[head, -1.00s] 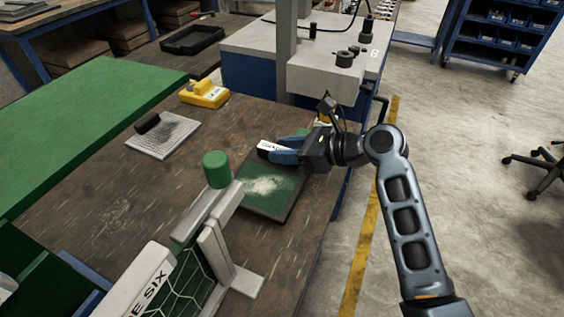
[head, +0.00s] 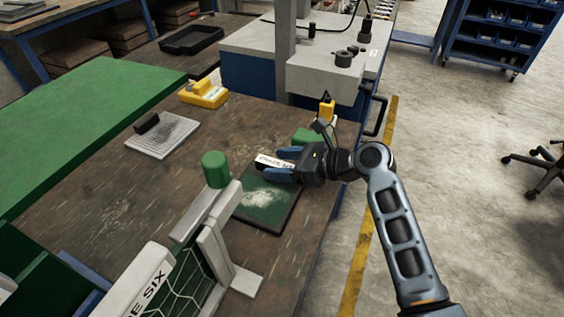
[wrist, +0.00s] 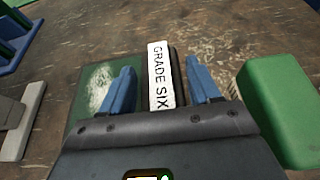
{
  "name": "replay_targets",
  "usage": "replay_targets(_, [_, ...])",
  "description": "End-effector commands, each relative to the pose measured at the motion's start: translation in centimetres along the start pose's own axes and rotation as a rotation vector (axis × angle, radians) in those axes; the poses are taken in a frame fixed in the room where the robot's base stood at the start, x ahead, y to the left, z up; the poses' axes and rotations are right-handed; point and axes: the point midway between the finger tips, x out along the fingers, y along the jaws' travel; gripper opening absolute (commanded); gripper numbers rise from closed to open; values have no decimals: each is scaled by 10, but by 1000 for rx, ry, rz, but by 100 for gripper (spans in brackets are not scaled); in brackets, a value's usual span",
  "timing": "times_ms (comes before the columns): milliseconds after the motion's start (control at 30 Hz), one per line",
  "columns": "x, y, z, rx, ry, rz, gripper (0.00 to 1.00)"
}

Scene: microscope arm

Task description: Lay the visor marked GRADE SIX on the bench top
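The visor shows as a narrow white strip lettered GRADE SIX (wrist: 159,75) in the wrist view. It also shows in the head view (head: 272,162), over the far edge of a dark-framed green pad (head: 268,205). My gripper (head: 280,163) is around the strip, one blue finger on each side. The wrist view shows gaps between the strip and both fingers, so my gripper looks open. I cannot tell whether the strip rests on the pad or the bench top (head: 110,200).
A green block (wrist: 283,110) stands close right of my gripper in the wrist view. A green knob (head: 215,168), grey mesh pad (head: 163,135) and yellow device (head: 203,94) are nearby.

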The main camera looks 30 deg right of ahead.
Motion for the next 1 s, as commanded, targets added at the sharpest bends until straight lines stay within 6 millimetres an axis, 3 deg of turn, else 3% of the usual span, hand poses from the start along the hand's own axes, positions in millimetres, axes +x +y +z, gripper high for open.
replay_targets(333, [-11, 0, 0, 1, 0, -2, 61])
replay_targets(800, [-99, -1, 0, 0, 0, -3, 61])
replay_targets(1000, [-117, 0, 0, 0, -1, 0, 61])
